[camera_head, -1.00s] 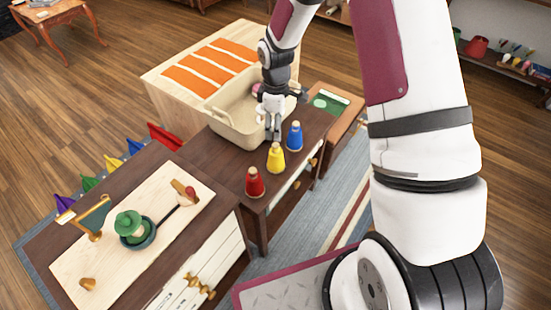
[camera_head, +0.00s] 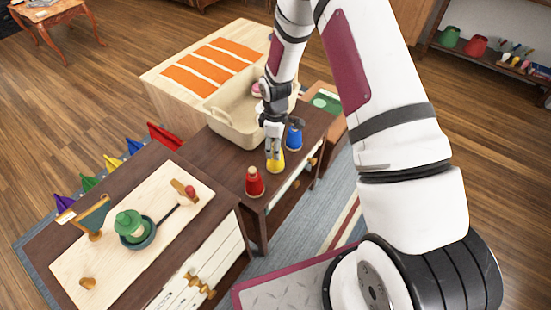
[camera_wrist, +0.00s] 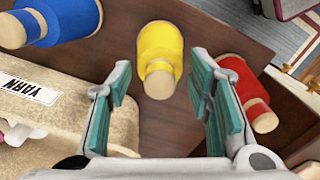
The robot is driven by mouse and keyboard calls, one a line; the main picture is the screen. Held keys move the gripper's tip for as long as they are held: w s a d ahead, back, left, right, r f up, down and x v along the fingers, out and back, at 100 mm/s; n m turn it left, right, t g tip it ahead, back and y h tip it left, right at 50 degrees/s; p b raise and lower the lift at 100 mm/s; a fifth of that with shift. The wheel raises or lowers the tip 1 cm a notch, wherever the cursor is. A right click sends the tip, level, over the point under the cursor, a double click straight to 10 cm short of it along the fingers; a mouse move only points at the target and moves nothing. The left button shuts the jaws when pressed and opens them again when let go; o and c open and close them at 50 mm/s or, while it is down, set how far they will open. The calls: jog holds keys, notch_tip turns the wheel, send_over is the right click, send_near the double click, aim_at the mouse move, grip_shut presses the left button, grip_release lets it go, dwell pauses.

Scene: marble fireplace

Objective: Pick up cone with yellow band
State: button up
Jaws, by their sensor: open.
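The yellow cone (camera_head: 277,162) stands upright on the dark brown table (camera_head: 225,155), between a red cone (camera_head: 254,182) and a blue cone (camera_head: 294,138). My gripper (camera_head: 274,150) is directly above the yellow cone and partly hides its top. In the wrist view the yellow cone (camera_wrist: 160,55) lies ahead of and between the open fingers of my gripper (camera_wrist: 165,110), not touching them. The blue cone (camera_wrist: 52,20) is at the upper left and the red cone (camera_wrist: 245,95) is partly behind the right finger.
A beige bin (camera_head: 228,127) with a yarn label stands behind the cones, close to my gripper. An orange-striped box (camera_head: 190,82) is behind the bin.

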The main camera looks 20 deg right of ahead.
jog(key=shift+c, duration=0.6)
grip_shut()
jog(key=shift+r, duration=0.1)
